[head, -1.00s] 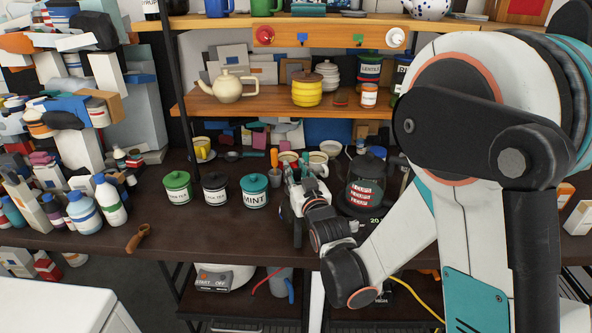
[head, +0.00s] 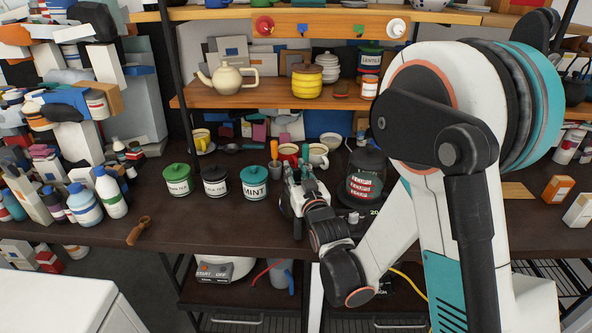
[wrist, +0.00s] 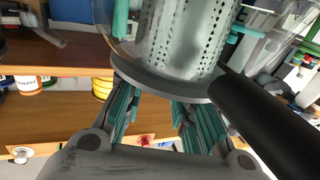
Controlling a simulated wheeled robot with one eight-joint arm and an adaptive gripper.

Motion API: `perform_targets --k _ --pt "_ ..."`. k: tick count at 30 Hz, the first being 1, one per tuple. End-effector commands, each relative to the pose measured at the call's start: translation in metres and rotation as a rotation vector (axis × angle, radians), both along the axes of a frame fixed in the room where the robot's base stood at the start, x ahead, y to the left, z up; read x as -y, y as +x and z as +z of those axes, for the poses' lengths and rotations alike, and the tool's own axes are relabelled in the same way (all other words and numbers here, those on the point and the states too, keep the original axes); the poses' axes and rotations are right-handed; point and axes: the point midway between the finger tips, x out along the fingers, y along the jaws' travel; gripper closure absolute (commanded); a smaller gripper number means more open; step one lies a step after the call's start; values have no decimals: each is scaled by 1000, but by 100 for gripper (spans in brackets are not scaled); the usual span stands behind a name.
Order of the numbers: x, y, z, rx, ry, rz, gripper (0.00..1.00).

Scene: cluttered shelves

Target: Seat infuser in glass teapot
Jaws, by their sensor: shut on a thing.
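The infuser (wrist: 185,40) is a perforated metal cylinder with a grey rim, large in the wrist view. My gripper (wrist: 160,112) has its teal fingers shut at that rim. A thick black bar crosses the right of this view; I cannot tell what it belongs to. The infuser cannot be made out in the head view.
Green, black and teal mint canisters (head: 255,184) stand left of my gripper. A red mug (head: 288,153) and a white mug (head: 318,155) are behind it. A shelf (head: 275,95) with a cream teapot (head: 229,80) hangs above.

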Motion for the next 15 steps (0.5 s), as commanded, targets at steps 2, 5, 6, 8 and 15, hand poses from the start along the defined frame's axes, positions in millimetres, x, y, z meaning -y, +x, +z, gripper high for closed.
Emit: perform_targets --k 2,5,6,8,15 --pt "0 0 -2 0 0 0 100" --pt "0 0 -5 0 0 0 100" --pt "0 0 -4 0 0 0 66" --pt "0 0 -4 0 0 0 52" --pt "0 0 -4 0 0 0 51"
